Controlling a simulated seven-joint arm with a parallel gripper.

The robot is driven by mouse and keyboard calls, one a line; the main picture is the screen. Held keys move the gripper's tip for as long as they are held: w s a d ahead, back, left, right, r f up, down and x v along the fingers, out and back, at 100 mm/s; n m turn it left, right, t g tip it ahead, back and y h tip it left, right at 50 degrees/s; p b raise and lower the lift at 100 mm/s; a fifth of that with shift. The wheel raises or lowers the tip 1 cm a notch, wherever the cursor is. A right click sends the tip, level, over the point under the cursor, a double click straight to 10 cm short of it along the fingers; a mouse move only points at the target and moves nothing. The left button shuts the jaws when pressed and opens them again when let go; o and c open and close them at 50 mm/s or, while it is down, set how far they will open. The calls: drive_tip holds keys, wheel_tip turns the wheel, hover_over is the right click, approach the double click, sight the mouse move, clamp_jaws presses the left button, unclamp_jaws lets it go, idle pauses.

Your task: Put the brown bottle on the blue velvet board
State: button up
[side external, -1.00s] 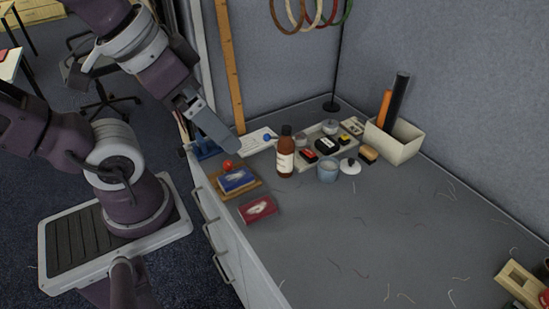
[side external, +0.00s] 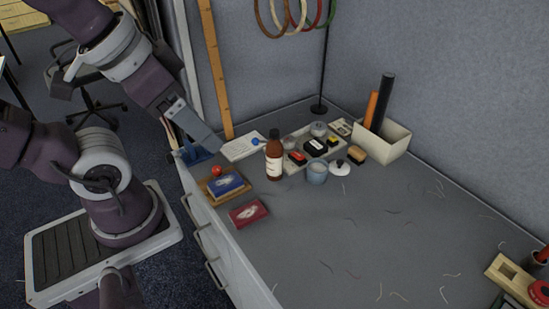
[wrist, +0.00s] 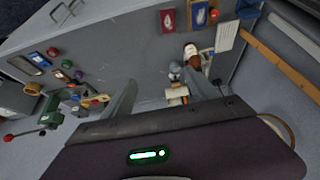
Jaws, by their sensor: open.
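The brown bottle (side external: 273,158), with a dark cap and pale label, stands upright on the grey table. It also shows in the wrist view (wrist: 190,50) near the right finger, partly hidden by it. The blue velvet board (side external: 226,184) has a pale mark and lies on a wooden board left of and nearer than the bottle. It also shows in the wrist view (wrist: 199,14), with nothing standing on it. My gripper (side external: 213,147) is above the table's left edge, left of the bottle and apart from it. In the wrist view its fingers (wrist: 161,78) are spread and empty.
A red board (side external: 249,212) lies just in front of the blue one, and a red ball (side external: 216,171) is behind it. A blue-grey jar (side external: 317,172) and a tray of small items are right of the bottle. The table's front right is mostly clear.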

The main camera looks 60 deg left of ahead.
drive_tip(key=m+g, duration=0.5)
drive_tip(key=m, duration=1.1)
hover_over(274, 141)
drive_tip(key=f, duration=1.4)
drive_tip(key=shift+w+f, duration=0.25)
drive_tip(key=shift+f, duration=0.1)
drive_tip(key=shift+m+g, duration=0.3)
drive_tip(key=shift+m, duration=0.1)
drive_tip(key=f, duration=0.5)
drive_tip(key=a+f, duration=0.1)
drive_tip(key=f, duration=0.2)
drive_tip(key=shift+w, duration=0.15)
clamp_jaws()
drive_tip(key=shift+r, duration=0.1)
